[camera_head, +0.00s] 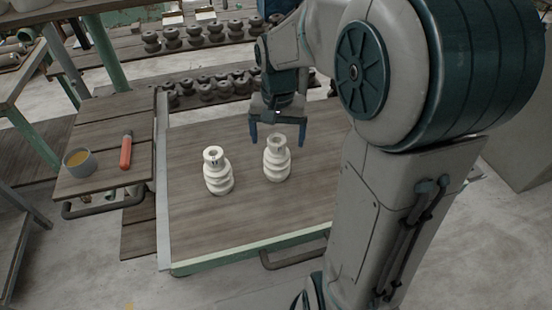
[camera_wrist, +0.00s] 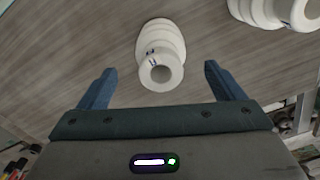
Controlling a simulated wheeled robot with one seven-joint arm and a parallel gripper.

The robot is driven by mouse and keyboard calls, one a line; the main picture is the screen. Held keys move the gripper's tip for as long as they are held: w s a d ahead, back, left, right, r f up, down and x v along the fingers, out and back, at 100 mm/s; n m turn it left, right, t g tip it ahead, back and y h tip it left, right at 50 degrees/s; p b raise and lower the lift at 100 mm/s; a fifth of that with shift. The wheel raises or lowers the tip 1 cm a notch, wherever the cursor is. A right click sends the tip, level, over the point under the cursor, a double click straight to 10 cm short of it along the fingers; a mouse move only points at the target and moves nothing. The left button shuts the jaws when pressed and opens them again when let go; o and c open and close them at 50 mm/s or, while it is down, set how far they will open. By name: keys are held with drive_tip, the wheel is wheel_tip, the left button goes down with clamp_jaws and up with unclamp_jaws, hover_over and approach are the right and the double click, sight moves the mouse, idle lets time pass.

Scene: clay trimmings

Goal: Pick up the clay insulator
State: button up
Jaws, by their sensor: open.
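Two white ribbed clay insulators stand upright on the wooden table top (camera_head: 240,225). The right insulator (camera_head: 277,160) is close below my open gripper (camera_head: 278,140) in the head view. The left insulator (camera_head: 217,172) stands a short way off to its left. In the wrist view, one insulator (camera_wrist: 160,58) lies between the lines of my two blue fingers, ahead of the palm, with its open top towards the camera. The other insulator (camera_wrist: 262,12) is cut off at the upper right. My gripper holds nothing; contact with the insulator cannot be seen.
Rows of dark insulators (camera_head: 205,90) line racks behind. The table's front is bare; my arm hides its right part.

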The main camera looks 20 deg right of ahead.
sight(277, 158)
drive_tip(key=shift+a+f, duration=0.1)
drive_tip(key=shift+f, duration=1.9)
drive_tip(key=c, duration=1.4)
drive_tip(key=shift+r, duration=0.1)
drive_tip(key=shift+c, duration=0.5)
drive_tip(key=shift+r, duration=0.1)
